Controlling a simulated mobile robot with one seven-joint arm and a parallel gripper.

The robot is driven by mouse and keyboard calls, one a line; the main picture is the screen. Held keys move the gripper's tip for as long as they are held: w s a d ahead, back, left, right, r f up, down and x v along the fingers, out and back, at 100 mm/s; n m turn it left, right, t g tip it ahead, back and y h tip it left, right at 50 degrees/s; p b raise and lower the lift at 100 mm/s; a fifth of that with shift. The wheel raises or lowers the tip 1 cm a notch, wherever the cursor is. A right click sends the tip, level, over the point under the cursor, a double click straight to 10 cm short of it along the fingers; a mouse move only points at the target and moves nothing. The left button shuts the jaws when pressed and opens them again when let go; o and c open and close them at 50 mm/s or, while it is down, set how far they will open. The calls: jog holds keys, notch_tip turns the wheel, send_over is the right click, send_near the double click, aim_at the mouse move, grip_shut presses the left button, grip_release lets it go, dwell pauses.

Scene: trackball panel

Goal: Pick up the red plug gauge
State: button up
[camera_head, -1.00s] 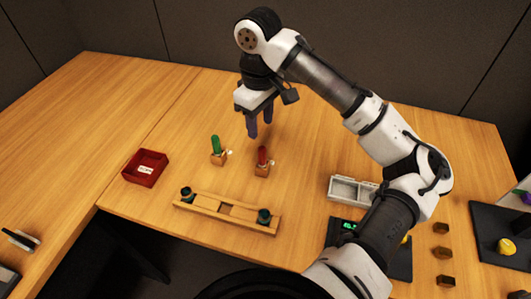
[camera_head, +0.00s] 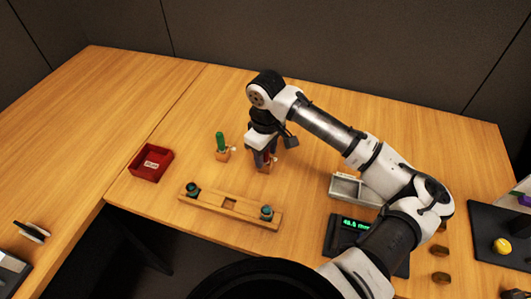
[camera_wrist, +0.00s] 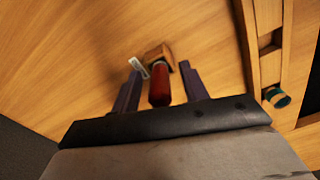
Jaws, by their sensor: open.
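The red plug gauge (camera_wrist: 160,88) stands in a small wooden block (camera_wrist: 157,53) and shows between my fingers in the wrist view. In the head view my gripper (camera_head: 265,160) is down over it and hides most of the red handle; the wooden block (camera_head: 264,168) shows below the fingers. My gripper (camera_wrist: 160,88) is open, with one finger on each side of the red handle. A gap shows on both sides. A small white tag (camera_wrist: 139,67) is beside the block.
A green plug gauge (camera_head: 220,141) in its own block stands just left of my gripper. A wooden rack (camera_head: 229,206) with dark teal pieces lies in front. A red tray (camera_head: 151,163) is at the left. A grey tray (camera_head: 345,188) and a digital display (camera_head: 346,232) are at the right.

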grip_shut()
jog(key=shift+r, duration=0.2)
